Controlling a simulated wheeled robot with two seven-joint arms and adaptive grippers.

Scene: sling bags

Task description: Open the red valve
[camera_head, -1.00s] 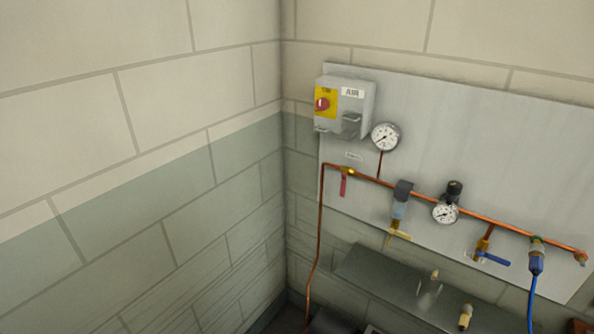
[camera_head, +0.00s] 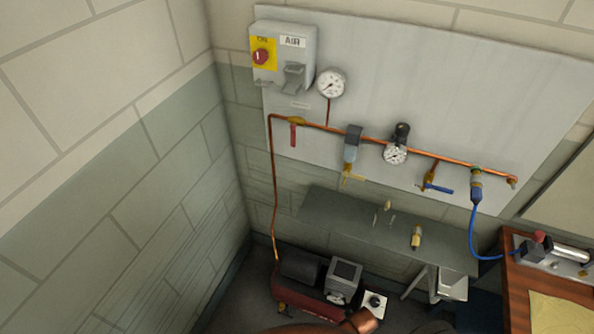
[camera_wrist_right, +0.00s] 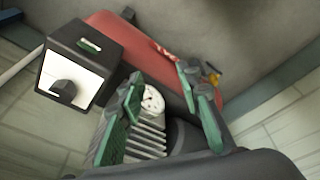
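The red valve (camera_head: 293,134) is a small red lever on the copper pipe, at the left of the grey wall panel in the head view. Its lever hangs straight down, across the line of the pipe. A brass-coloured fitting sits at its top. My right gripper (camera_wrist_right: 158,75) shows in the right wrist view, with its green-padded fingers spread apart and nothing held between them. It faces the compressor, and the valve cannot be made out there.
The switch box (camera_head: 284,55) and a gauge (camera_head: 332,83) are above the valve. A blue-handled valve (camera_head: 438,189) is farther right. A grey shelf (camera_head: 340,217) juts out below. The red-tanked compressor (camera_head: 304,304) stands on the floor. A wooden bench (camera_head: 520,295) is at right.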

